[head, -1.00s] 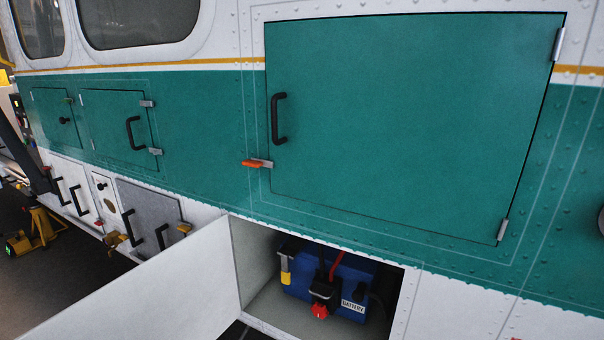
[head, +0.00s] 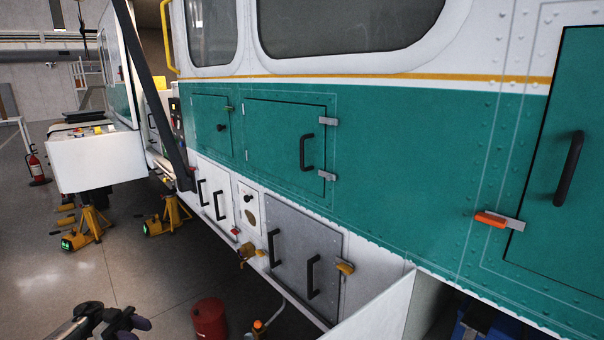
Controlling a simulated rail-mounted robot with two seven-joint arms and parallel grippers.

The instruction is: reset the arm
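Part of a gripper, which I take to be my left gripper (head: 128,328), shows at the bottom left edge in the head view. It is dark grey with dark purplish tips and is cut off by the frame. It is over the floor, apart from the helicopter's side, and whether its fingers are open or shut is unclear. My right gripper is out of view.
The helicopter's green and white side (head: 400,150) fills the right. An open white door (head: 375,305) juts out at the bottom beside a blue battery (head: 485,322). A red drum (head: 209,318), yellow jacks (head: 165,215) and an extinguisher (head: 36,167) stand on the floor.

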